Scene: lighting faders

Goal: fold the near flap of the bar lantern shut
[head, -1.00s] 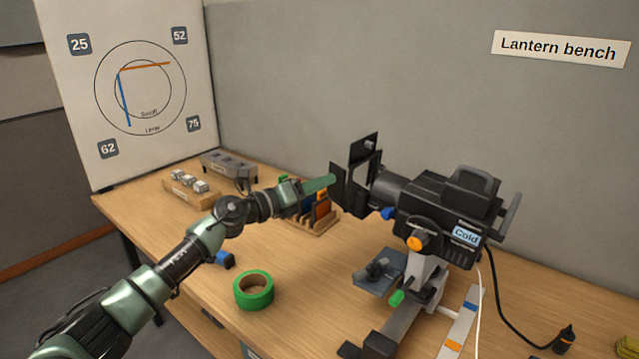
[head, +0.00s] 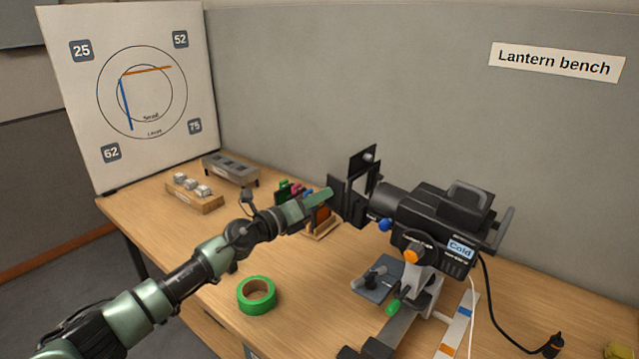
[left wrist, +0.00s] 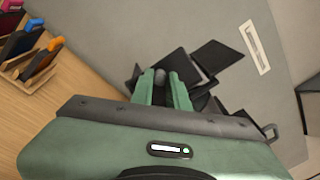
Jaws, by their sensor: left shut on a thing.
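The bar lantern (head: 440,215) stands on the bench with its lens end facing left. Black flaps stand around that end: an upper flap (head: 362,160) sticks up with a small knob, and the near flap (head: 337,194) is beside my fingertips. My left gripper (head: 328,196) reaches in from the left and is shut at the near flap. In the left wrist view, my fingers (left wrist: 165,92) close around a small grey rounded knob (left wrist: 159,77), with black flap plates to both sides. My fingers partly hide the grip. My right gripper is out of view.
A wooden rack (head: 322,228) with coloured pieces stands just under my left gripper. A green tape roll (head: 257,295) lies in front. A small tray (head: 378,279) sits below the lantern, and a cable hangs behind it.

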